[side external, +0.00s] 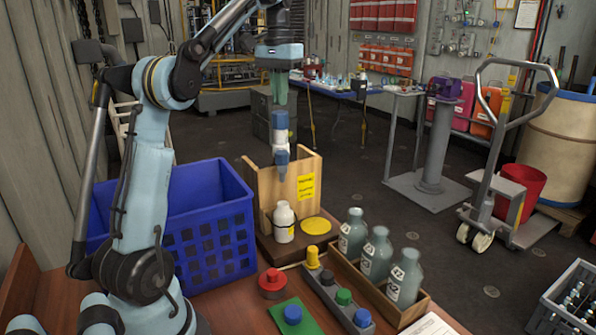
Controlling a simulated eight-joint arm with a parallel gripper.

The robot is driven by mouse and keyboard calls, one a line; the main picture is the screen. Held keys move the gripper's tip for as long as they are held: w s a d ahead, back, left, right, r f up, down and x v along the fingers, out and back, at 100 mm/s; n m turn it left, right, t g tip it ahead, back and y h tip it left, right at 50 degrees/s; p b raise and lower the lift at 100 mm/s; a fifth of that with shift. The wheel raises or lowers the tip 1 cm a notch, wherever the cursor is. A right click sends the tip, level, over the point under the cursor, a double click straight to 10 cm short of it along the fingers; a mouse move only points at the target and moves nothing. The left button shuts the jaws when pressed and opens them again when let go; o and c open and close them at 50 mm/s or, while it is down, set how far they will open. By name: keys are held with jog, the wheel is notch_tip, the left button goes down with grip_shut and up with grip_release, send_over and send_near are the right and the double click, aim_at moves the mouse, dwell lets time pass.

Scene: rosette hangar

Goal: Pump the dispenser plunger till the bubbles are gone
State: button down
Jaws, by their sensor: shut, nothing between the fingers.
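My gripper (282,172) points straight down, its fingers together and empty. No bubbles can be made out at this size. A yellow disc (316,226) lies on the base to the right of the bottle.
A blue crate (205,235) stands left of the stand. A wooden tray (413,308) holds three labelled bottles at right. In front are a red button (271,283), a grey block (327,292) with coloured knobs, and a green plate (283,309) with a blue knob.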

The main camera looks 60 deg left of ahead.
jog(key=shift+f, duration=1.5)
dwell(0.3)
jog(key=shift+r, duration=2)
jog(key=shift+f, duration=1.2)
